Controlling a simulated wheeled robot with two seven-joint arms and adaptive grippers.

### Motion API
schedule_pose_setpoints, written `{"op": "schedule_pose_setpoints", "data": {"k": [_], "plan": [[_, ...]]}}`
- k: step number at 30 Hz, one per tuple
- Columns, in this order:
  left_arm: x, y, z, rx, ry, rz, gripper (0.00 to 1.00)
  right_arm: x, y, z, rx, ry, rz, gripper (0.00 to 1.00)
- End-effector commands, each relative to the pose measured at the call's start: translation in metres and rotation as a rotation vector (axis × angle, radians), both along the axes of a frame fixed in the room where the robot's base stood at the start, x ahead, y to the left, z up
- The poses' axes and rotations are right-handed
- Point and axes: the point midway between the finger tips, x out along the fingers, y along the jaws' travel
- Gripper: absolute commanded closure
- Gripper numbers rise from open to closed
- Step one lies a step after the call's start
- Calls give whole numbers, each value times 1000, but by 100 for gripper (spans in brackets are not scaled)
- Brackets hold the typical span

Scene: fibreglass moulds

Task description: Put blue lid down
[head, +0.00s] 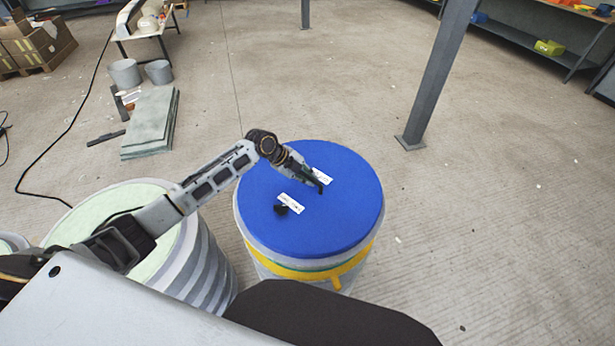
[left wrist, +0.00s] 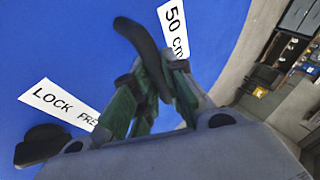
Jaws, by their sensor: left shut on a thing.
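The round blue lid (head: 345,222) covers the top of a drum (head: 330,283) with a yellow band. It also fills much of the left wrist view (left wrist: 70,45). I cannot tell whether the lid rests fully on the rim or sits slightly above it. My left gripper (head: 317,185) reaches over the lid from the left. In the left wrist view, its green-padded fingers (left wrist: 150,90) are shut on the lid's curved black handle (left wrist: 140,38). A black knob (head: 281,209) and white labels (head: 290,203) are on the lid. My right gripper is out of view.
A striped drum with a pale green top (head: 128,203) stands left of the lid's drum, below my left arm. Stacked grey-green sheets (head: 150,125) and grey buckets (head: 125,73) are farther back. A steel post (head: 435,75) stands behind on the right. The floor at right is clear.

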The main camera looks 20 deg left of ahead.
Motion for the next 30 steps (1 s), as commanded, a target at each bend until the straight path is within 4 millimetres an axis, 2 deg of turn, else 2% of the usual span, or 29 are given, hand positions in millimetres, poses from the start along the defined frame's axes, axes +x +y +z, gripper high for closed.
{"op": "schedule_pose_setpoints", "data": {"k": [8,9,13,30], "plan": [[1,-1,2,-2,-5,0,100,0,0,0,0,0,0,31],[0,0,0,0,-1,-1,82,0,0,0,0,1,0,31],[0,0,0,-1,-1,-1,65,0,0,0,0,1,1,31],[-3,5,7,-2,-2,-1,65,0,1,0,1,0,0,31]]}}
